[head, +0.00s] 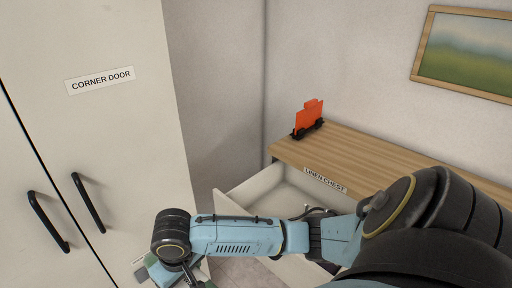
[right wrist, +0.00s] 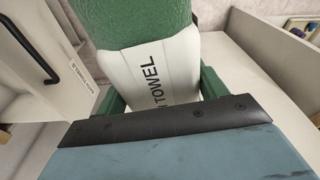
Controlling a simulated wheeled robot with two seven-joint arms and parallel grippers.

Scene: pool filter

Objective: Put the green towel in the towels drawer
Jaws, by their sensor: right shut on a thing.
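The green towel (right wrist: 130,22) fills the upper middle of the right wrist view. A white band on it (right wrist: 155,80) reads "TOWEL". My right gripper (right wrist: 160,100) is shut on the towel; its fingertips are mostly hidden. In the head view the right gripper (head: 182,274) hangs at the bottom edge, with only small green patches beside it. An open white drawer (head: 232,205) sticks out of the linen chest, right of the gripper and partly behind my right arm. No drawer name is readable on it. My left gripper is out of view.
The wooden chest top (head: 365,152) carries a "LINEN CHEST" label (head: 325,180) and a red-orange object on a dark base (head: 308,118). A tall white cupboard (head: 120,130), labelled "CORNER DOOR", with black handles (head: 88,202), stands at left. A framed picture (head: 465,55) hangs on the wall.

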